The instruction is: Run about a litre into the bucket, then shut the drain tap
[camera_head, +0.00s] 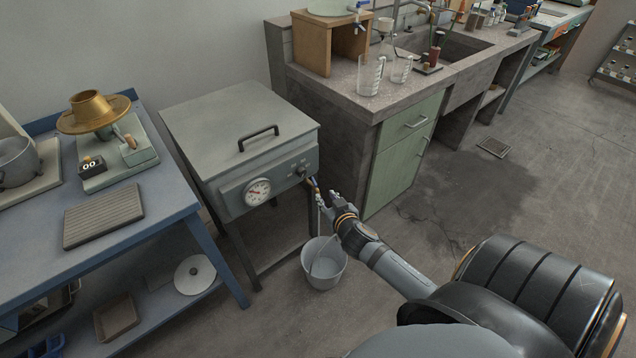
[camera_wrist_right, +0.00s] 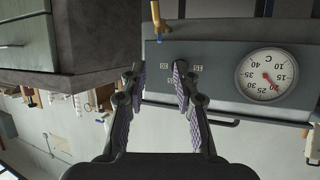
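The grey lidded bath (camera_head: 240,135) has a round dial (camera_head: 257,192) on its front; the dial also shows upside down in the wrist view (camera_wrist_right: 267,75). The drain tap (camera_head: 313,184), brass with a blue part, is low at the bath's right front corner; it also shows in the wrist view (camera_wrist_right: 158,22). The pale bucket (camera_head: 324,266) stands upright on the floor below. A thin pale line drops towards it; I cannot tell if it is water. My right gripper (camera_head: 327,198) is open and empty beside the tap; its fingers (camera_wrist_right: 162,76) are apart. My left gripper is out of view.
A concrete counter (camera_head: 345,90) with glass beakers (camera_head: 371,74) and a green cabinet (camera_head: 405,155) stands behind to the right. The floor right of the bucket is clear beyond my arm.

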